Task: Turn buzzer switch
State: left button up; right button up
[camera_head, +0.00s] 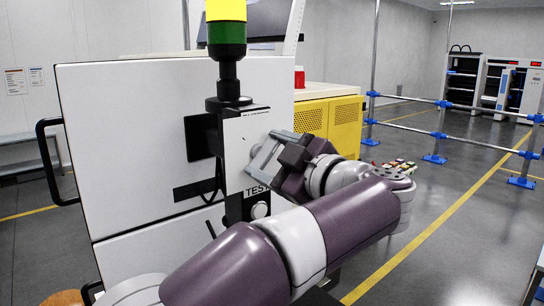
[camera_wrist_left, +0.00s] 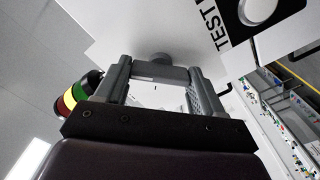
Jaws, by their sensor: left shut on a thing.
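My right gripper is in neither view.
A white round button (camera_head: 260,210) marked TEST is below the gripper. A signal tower with yellow and green sections (camera_head: 227,35) rises above the panel. A black handle (camera_head: 45,160) juts from the cabinet's left. A yellow vented machine (camera_head: 345,122) stands behind.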

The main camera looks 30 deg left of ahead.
pick_arm(q)
jog(key=o, duration=1)
jog(key=shift+o, duration=0.2)
jog(key=shift+s, duration=0.1)
jog(key=b+v, duration=0.5)
jog(key=v, duration=0.7)
jog(key=shift+d, duration=0.3)
